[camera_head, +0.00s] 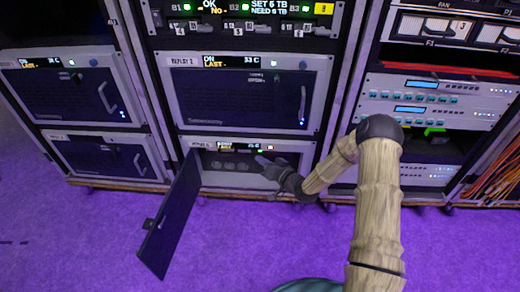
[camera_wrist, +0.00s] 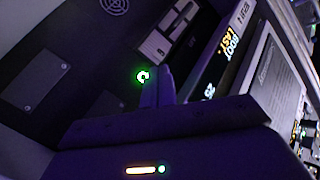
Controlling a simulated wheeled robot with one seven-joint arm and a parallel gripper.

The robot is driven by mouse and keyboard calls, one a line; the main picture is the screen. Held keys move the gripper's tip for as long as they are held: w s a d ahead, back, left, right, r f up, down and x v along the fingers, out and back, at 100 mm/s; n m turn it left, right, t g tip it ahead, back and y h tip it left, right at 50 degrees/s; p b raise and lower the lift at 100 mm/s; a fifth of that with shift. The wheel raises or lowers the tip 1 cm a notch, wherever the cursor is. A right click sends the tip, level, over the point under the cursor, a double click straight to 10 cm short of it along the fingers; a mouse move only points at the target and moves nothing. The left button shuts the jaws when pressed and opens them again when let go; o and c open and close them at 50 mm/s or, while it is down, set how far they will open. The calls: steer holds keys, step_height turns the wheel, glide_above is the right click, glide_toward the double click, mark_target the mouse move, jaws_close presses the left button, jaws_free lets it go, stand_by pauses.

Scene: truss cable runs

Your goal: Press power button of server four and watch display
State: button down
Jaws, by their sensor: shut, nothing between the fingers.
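The lower server (camera_head: 287,149) in the middle rack has its dark door (camera_head: 170,225) swung open to the left. Its label is too small to read, so I cannot confirm its number. Its display (camera_head: 240,146) is lit; in the wrist view the display (camera_wrist: 228,50) reads "BOOT" and "LAST", tilted. A round button with a green glowing ring (camera_wrist: 142,76) shows on the dark inner panel. My gripper (camera_head: 262,162) is shut and empty inside the open bay. In the wrist view its fingertips (camera_wrist: 164,80) are right beside the green button; I cannot tell whether they touch it.
A closed server (camera_head: 240,95) labelled with a display reading "ON" sits directly above. Two more closed servers (camera_head: 65,88) stand in the left rack. Orange cables (camera_head: 497,170) hang at the right. The purple floor (camera_head: 80,240) in front is clear apart from the open door.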

steer(key=shift+s+p, duration=0.35)
steer(key=shift+s, duration=0.9)
steer(key=shift+f, duration=0.1)
steer(key=shift+s+a, duration=0.1)
